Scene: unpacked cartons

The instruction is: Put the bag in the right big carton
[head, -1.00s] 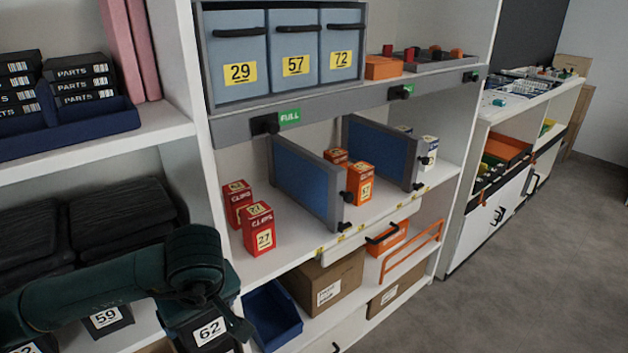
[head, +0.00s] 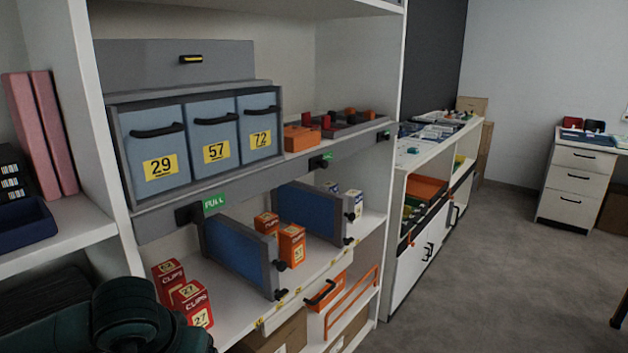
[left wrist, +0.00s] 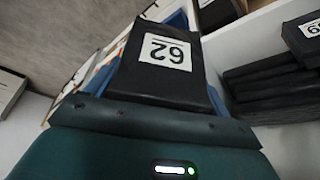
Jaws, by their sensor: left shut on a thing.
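Two brown cartons stand on the low shelf in the head view, a left one (head: 280,336) and a right one (head: 350,332), both mostly cut off or covered. I cannot tell whether either is the right big carton. My right gripper is not in view.
Red clip boxes (head: 193,303), orange boxes (head: 291,246) and blue dividers (head: 238,255) stand on the middle shelf. An orange rail (head: 350,300) fronts the low shelf. Another black labelled bag (left wrist: 305,38) is near the held one. The grey floor (head: 470,270) to the right is clear.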

